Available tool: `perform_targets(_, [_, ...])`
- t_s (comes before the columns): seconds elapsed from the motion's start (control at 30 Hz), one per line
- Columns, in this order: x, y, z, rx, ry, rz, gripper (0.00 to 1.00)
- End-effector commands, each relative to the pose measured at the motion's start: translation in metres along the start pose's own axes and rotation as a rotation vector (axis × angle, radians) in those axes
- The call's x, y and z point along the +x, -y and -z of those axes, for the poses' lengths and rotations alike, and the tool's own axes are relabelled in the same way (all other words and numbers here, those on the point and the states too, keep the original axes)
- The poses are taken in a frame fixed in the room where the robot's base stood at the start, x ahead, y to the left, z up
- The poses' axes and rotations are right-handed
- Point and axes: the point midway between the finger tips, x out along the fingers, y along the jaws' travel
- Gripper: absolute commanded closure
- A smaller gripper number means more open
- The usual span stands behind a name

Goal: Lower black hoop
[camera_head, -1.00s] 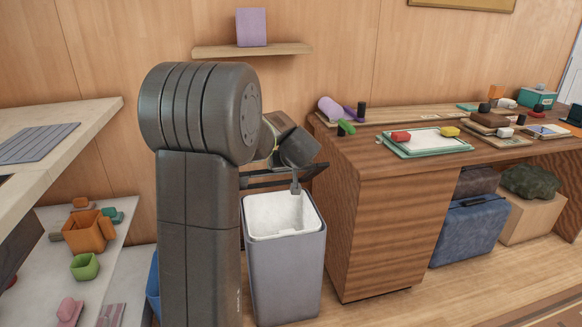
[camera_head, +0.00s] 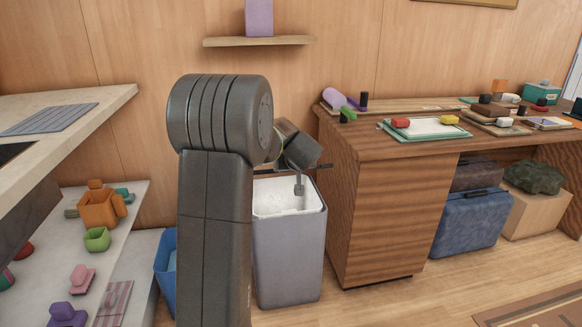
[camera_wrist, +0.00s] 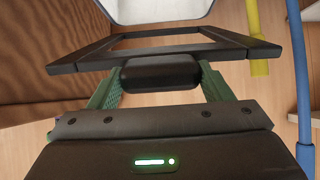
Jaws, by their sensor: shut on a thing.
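The black hoop is a rectangular frame with a dark grip block on its near side; in the wrist view its bar (camera_wrist: 165,41) crosses the upper part. My gripper (camera_wrist: 160,73) has green fingers shut on that grip block. In the head view only short dark stretches of the hoop (camera_head: 322,167) show, just above the back of the grey bin (camera_head: 290,255); my arm hides much of it. The bin stands upright on the floor, open on top, with a white inside. I cannot tell if the hoop touches the bin.
A wooden desk (camera_head: 398,215) with several small items stands close to the right of the bin. A wall shelf (camera_head: 260,41) with a purple block is above. A pale counter (camera_head: 112,100) is at the left, above a low shelf with toys.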

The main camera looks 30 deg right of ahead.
Motion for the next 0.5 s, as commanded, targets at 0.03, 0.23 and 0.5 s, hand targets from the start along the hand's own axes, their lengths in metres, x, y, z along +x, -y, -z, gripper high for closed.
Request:
perform_targets(0.03, [0.0007,0.0001,-0.0021,0.0,0.004,0.001,0.68])
perform_targets(0.23, [0.0004,0.0,-0.0012,0.0,0.002,0.001,0.05])
perform_targets(0.5, [-0.0041,-0.0002,0.0002,0.001,0.0,0.0,0.05])
